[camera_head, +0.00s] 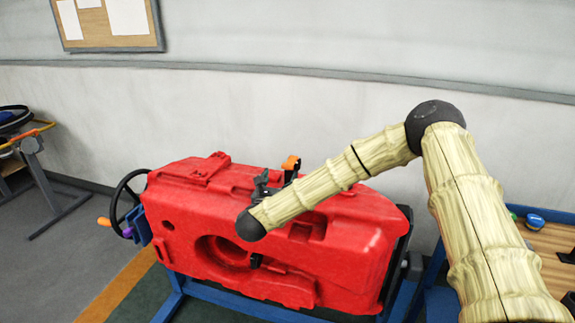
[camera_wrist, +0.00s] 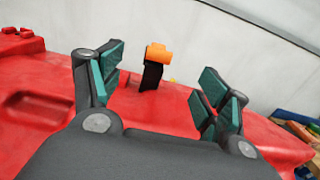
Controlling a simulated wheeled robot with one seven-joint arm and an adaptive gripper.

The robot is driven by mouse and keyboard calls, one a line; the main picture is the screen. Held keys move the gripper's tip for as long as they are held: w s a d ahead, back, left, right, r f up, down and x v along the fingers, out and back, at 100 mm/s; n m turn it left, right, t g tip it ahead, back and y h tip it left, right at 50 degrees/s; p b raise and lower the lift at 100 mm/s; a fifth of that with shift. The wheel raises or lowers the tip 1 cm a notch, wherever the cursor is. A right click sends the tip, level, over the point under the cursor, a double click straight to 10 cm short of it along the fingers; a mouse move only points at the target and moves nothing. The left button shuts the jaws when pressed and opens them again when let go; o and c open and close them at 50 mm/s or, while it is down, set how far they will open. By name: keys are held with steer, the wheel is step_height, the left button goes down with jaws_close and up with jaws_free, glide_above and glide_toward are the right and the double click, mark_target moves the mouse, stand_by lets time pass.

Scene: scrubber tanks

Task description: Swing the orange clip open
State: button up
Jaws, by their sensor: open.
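The orange clip (camera_head: 291,163) stands at the top back edge of the red tank (camera_head: 190,205), on a dark strap or stem. It also shows in the wrist view (camera_wrist: 158,54), upright on its black stem (camera_wrist: 151,76). My gripper (camera_wrist: 160,85) is open and empty above the red tank, its teal-padded fingers spread to either side of the clip in that picture. The clip appears beyond the fingertips and apart from them. In the head view my gripper (camera_head: 262,185) is partly hidden behind my arm, just left of the clip.
The tank rests on a blue frame (camera_head: 225,308). A black handwheel (camera_head: 124,198) is at its left end. A wooden-topped bench (camera_head: 545,240) with small items stands at the right. A pale wall (camera_head: 330,120) rises behind the tank. Floor is free at the left.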

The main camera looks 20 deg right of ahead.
mark_target(287, 168)
steer(key=p+x, duration=0.3)
steer(key=x, duration=0.6)
steer(key=shift+w+d, duration=0.1)
steer(key=shift+w, duration=0.05)
steer(key=c, duration=1.5)
